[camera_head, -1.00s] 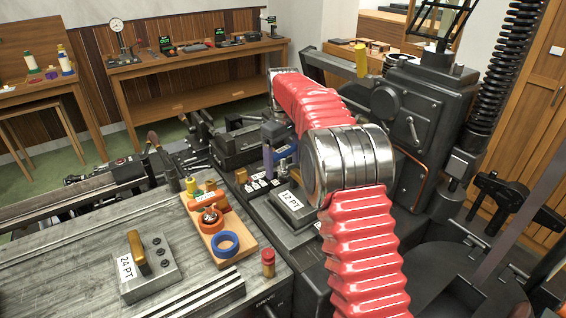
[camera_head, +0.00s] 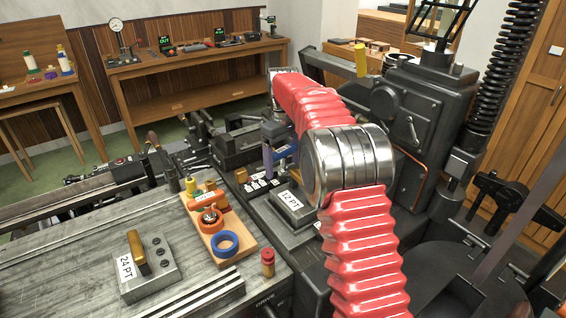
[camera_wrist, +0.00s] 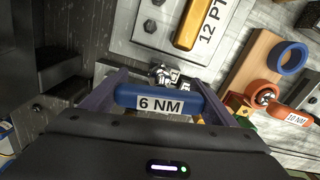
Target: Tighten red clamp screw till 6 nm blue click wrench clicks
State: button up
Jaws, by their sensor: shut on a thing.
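My gripper (camera_wrist: 158,96) is shut on the blue click wrench (camera_wrist: 180,105), labelled 6 NM, whose handle lies crosswise between the two purple-grey fingers. In the head view my gripper (camera_head: 276,158) is partly hidden behind my red arm, with one finger and a bit of blue showing over the dark machine. Small shiny metal parts show just beyond the handle in the wrist view. The wrench's working end is hidden. I cannot make out the red clamp screw under the wrench. A small red-topped piece (camera_head: 267,262) stands at the bench's right edge; I cannot tell what it is.
A 12 PT block (camera_head: 292,208) lies right of the bench. A wooden holder (camera_head: 219,244) carries a blue ring (camera_head: 224,244) and an orange wrench (camera_wrist: 295,118) labelled 10 NM. A 24 PT block (camera_head: 148,275) sits on the grey bench. Dark machine walls stand close to my gripper.

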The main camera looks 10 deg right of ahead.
aim_at(283, 149)
jog(key=shift+r, duration=0.15)
jog(key=shift+r, duration=0.85)
jog(key=shift+r, duration=0.55)
jog(key=shift+r, duration=1.95)
jog(key=o, duration=1.3)
jog(key=c, duration=1)
